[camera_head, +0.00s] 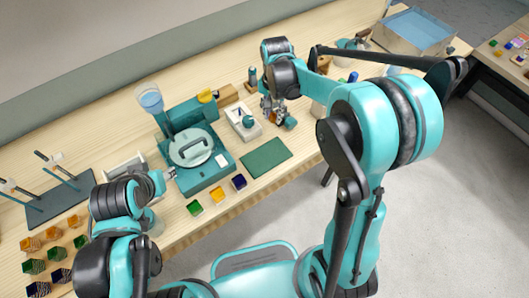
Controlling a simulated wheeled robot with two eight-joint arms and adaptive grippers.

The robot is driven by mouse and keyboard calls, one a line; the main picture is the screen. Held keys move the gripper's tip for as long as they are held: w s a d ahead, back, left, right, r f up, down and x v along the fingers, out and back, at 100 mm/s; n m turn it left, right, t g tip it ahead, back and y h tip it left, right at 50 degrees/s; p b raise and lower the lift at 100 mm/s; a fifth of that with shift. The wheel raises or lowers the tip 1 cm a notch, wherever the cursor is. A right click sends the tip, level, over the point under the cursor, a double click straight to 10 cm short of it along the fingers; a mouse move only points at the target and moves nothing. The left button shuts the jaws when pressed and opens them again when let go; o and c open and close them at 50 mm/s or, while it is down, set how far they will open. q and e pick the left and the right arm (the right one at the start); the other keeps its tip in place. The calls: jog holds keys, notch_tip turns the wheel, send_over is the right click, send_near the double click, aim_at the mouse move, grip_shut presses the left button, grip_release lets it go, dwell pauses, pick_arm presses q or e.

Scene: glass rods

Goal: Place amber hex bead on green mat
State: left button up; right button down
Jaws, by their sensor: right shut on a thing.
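The green mat (267,157) lies flat and bare near the front edge of the table, right of the teal machine. My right gripper (270,113) points down above the table, behind the mat and beside a white tray. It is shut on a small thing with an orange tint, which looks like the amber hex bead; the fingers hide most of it. My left gripper (168,175) is beside the machine's left side, and its fingers are too small to read. Other amber hex beads (31,243) stand among green and dark ones at the far left.
A teal machine (205,175) with a round lid and a blue-topped funnel (150,97) stands at the table's middle. A white tray (243,121) is left of my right gripper. Green (195,208), amber (217,195) and dark (239,181) squares line the front edge.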

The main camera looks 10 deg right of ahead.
jog(key=s+a+f, duration=0.1)
jog(key=s, duration=0.1)
jog(key=s+a+f+b, duration=0.1)
jog(key=s+a+f, duration=0.1)
jog(key=s, duration=0.1)
jog(key=s+a+f+b, duration=0.1)
jog(key=s+f, duration=0.1)
jog(key=shift+s+a+f, duration=0.2)
jog(key=shift+s+f, duration=0.05)
jog(key=shift+s, duration=0.15)
jog(key=shift+f+b, duration=0.9)
jog(key=shift+f, duration=1.05)
jog(key=shift+f, duration=0.15)
jog(key=c, duration=1.3)
grip_release()
